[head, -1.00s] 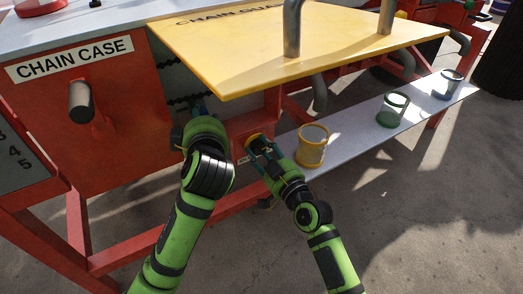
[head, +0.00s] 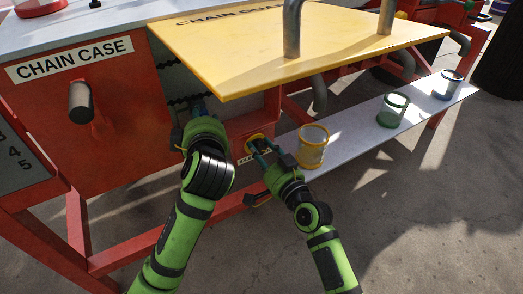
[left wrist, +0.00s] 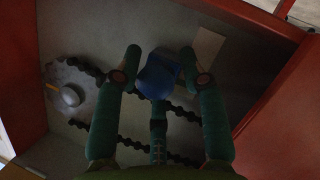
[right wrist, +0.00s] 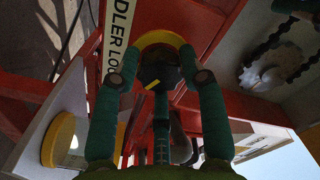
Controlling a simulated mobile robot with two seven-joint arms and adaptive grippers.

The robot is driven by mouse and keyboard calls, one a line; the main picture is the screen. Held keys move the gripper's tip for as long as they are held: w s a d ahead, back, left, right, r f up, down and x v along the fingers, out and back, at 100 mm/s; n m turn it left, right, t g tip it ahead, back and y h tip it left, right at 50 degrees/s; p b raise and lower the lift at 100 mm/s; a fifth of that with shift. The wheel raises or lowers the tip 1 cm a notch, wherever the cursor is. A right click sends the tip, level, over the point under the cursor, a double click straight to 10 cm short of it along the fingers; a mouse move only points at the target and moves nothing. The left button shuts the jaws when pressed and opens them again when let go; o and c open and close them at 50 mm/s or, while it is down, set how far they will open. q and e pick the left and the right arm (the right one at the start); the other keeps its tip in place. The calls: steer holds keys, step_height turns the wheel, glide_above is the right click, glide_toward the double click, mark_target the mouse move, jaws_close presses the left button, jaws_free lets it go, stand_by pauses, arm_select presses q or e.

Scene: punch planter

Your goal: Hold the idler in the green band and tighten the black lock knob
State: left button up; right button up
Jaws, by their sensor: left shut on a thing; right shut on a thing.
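My left gripper (head: 199,112) reaches into the chain case under the yellow guard. In the left wrist view its fingers (left wrist: 160,62) are shut on the blue idler (left wrist: 158,80), with the dark chain (left wrist: 185,113) passing beside it. A pale plate (left wrist: 209,45) shows behind the idler; I cannot make out a green band. My right gripper (head: 262,149) is at the red panel below. In the right wrist view its fingers (right wrist: 160,68) are shut on the black lock knob (right wrist: 160,77), which has a yellow mark and a yellow ring (right wrist: 163,39) behind it.
A grey shelf (head: 350,135) to the right holds a yellow cup (head: 312,146), a green cup (head: 392,109) and a blue cup (head: 447,85). A toothed sprocket (left wrist: 72,92) sits left of the idler in the left wrist view.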

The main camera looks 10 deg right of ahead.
steer(key=shift+s+a+f+m, duration=0.1)
steer(key=shift+a+f+m, duration=0.05)
steer(key=shift+m, duration=0.85)
steer(key=shift+s+a+f+m, duration=0.1)
steer(key=shift+f+m, duration=0.05)
steer(key=shift+m, duration=0.85)
steer(key=o, duration=1.1)
steer(key=shift+o, duration=0.2)
steer(key=shift+w+r, duration=0.1)
steer(key=shift+r, duration=0.05)
steer(key=shift+d, duration=0.15)
steer(key=v, duration=1.2)
